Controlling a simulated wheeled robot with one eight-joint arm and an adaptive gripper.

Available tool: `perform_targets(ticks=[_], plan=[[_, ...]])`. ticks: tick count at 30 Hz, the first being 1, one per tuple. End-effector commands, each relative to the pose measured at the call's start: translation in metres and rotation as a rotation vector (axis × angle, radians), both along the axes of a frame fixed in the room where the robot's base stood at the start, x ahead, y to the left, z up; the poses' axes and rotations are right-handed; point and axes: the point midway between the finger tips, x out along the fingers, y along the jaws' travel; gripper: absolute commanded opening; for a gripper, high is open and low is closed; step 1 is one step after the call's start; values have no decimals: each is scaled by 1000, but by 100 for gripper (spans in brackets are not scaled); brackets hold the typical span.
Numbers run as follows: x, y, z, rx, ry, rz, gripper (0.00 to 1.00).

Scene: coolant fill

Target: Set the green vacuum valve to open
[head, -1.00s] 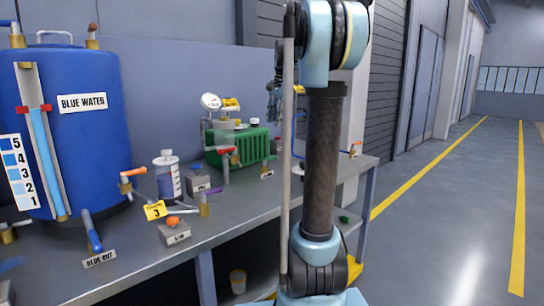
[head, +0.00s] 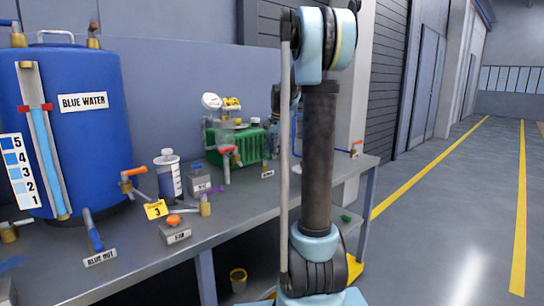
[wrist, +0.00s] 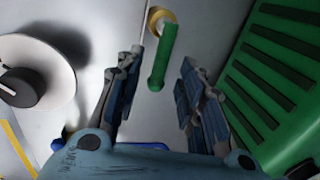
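The green valve handle (wrist: 163,57) shows in the wrist view as a short lever reaching from a brass fitting (wrist: 160,19) toward my gripper. My gripper (wrist: 158,64) is open, with one finger on each side of the handle's free end. Gaps show on both sides, and I see no contact. In the head view my arm hides most of the gripper, and I cannot make out the green valve there. The green pump (head: 251,142) stands at the back of the bench, and its ribbed side (wrist: 280,70) is right of my gripper in the wrist view.
A white round dial with a black knob (wrist: 24,87) lies left of my fingers. On the bench (head: 140,257) stand a blue water tank (head: 75,135), a red-handled valve (head: 226,150), a graduated bottle (head: 168,178) and small boxes. The floor at right is clear.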

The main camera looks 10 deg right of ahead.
Motion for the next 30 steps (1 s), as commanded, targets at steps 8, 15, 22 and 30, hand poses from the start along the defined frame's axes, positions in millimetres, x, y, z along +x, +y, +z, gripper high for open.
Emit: perform_targets(ticks=[8,15,22,30], plan=[[2,2,-13,0,0,0,36],[2,2,-13,0,0,1,31],[2,2,-13,0,0,1,0],[2,-4,-13,-1,0,-17,0]])
